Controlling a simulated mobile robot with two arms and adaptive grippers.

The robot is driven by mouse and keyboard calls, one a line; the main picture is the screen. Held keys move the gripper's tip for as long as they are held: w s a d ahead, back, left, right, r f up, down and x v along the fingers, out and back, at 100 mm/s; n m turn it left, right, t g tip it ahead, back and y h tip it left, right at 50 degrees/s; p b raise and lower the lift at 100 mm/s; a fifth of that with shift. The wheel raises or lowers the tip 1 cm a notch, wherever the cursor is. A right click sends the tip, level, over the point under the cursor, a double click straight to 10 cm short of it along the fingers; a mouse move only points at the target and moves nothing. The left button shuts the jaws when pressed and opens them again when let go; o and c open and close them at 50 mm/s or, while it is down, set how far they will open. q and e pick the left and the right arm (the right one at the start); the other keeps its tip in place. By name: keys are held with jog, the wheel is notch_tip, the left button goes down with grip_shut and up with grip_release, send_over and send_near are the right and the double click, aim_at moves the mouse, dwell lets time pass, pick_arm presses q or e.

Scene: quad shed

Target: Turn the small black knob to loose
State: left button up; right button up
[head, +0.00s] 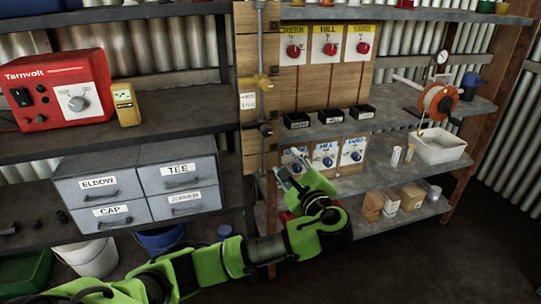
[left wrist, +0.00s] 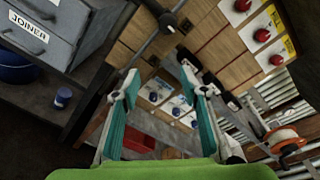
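My left gripper (head: 287,178) is below and slightly right of the knob, in front of the lower dials, and does not touch the knob. In the left wrist view its teal fingers (left wrist: 160,82) stand apart with nothing between them. My right gripper is in neither view.
Red dials (head: 331,48) and blue dials (head: 327,162) are on the panel, with black trays (head: 330,116) between them. Grey drawers (head: 98,192) and a red Tarnvolt box (head: 52,90) are on the left shelves. A hose reel (head: 438,102) and white basin (head: 440,147) stand right.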

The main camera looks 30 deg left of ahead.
aim_at(267, 133)
pick_arm(q)
notch_tip(267, 133, up, 4)
jog(key=s+y, duration=0.1)
jog(key=s, duration=0.1)
jog(key=shift+n, duration=0.3)
jog(key=b+x, duration=0.1)
jog(key=x, duration=1.2)
jog(key=shift+s+a+r+b, duration=0.1)
jog(key=shift+a+r+b, duration=0.15)
jog(key=shift+a+b, duration=0.15)
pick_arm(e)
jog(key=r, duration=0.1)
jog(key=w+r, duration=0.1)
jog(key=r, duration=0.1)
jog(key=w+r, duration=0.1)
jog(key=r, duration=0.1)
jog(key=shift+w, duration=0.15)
pick_arm(q)
jog(key=shift+d, duration=0.1)
jog(key=c, duration=1.1)
